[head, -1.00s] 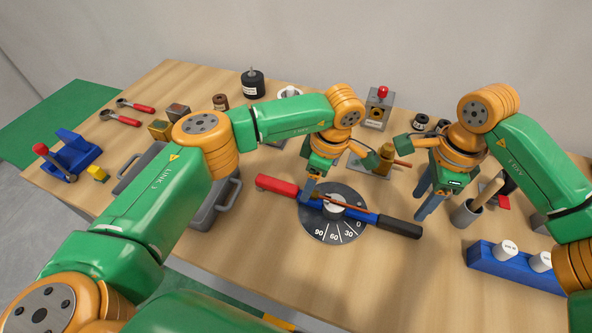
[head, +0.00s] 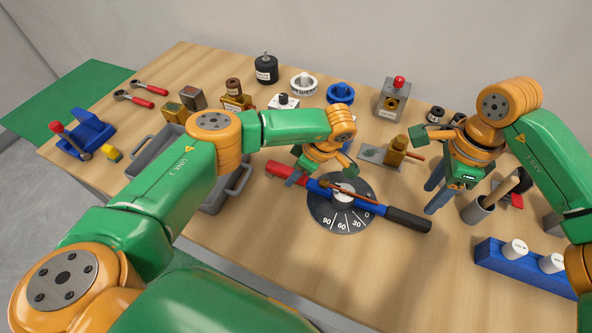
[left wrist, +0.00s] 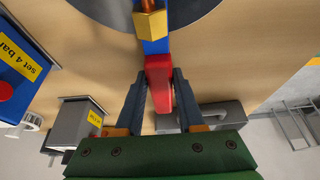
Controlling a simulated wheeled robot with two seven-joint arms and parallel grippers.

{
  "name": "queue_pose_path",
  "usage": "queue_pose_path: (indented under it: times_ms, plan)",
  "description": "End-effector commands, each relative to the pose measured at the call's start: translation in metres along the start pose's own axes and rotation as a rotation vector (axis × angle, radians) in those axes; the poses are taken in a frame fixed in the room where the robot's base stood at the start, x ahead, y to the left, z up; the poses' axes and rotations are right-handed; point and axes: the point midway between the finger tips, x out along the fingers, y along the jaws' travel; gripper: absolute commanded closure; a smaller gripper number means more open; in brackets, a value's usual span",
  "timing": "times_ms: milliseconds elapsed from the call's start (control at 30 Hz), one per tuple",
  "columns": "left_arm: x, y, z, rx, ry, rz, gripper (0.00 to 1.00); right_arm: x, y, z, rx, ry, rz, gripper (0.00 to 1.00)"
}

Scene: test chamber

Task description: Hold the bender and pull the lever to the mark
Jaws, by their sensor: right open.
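The bender lies on the table, with a dark round dial (head: 342,222) marked 0, 30, 60 and 90. A red handle (head: 284,171) points left from it and a black handle (head: 408,219) points right. A thin copper rod (head: 352,196) lies along the blue bars. My left gripper (head: 293,180) is at the red handle, with one finger on either side of it in the left wrist view (left wrist: 160,84). Whether the fingers press on it is unclear. My right gripper (head: 430,198) is open and empty, right of the dial and above the black handle's end.
A grey tray (head: 228,196) stands left of the bender, partly behind my left arm. A brass block on a plate (head: 370,154), a grey cup (head: 477,211) and a blue rack (head: 510,266) stand behind and to the right. The table in front of the dial is clear.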

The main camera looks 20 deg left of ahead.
Motion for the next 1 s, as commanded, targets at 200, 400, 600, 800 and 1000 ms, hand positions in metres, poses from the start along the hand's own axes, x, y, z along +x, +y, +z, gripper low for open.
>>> queue_pose_path:
  times_ms: [200,400,600,800,1000]
  plan:
    - [-0.0002,0.0000,0.0001,0.000,0.000,0.000,1.00,0.0000,0.0000,0.0000,0.000,0.000,0.000,0.50]
    - [-0.0003,0.0000,0.0002,0.000,-0.001,0.000,1.00,0.0000,0.0000,0.0000,0.000,0.000,0.000,0.50]
    - [-0.0003,0.0000,0.0002,0.000,-0.001,0.000,1.00,0.0000,0.0000,0.0000,0.000,0.000,0.000,0.50]
    - [-0.0003,0.0000,0.0002,-0.001,-0.001,0.000,1.00,0.0000,0.0000,0.0000,0.000,0.000,0.000,0.50]
    - [-0.0003,0.0000,0.0003,-0.001,-0.002,0.000,1.00,0.0000,0.0000,0.0000,0.000,0.000,0.000,0.50]
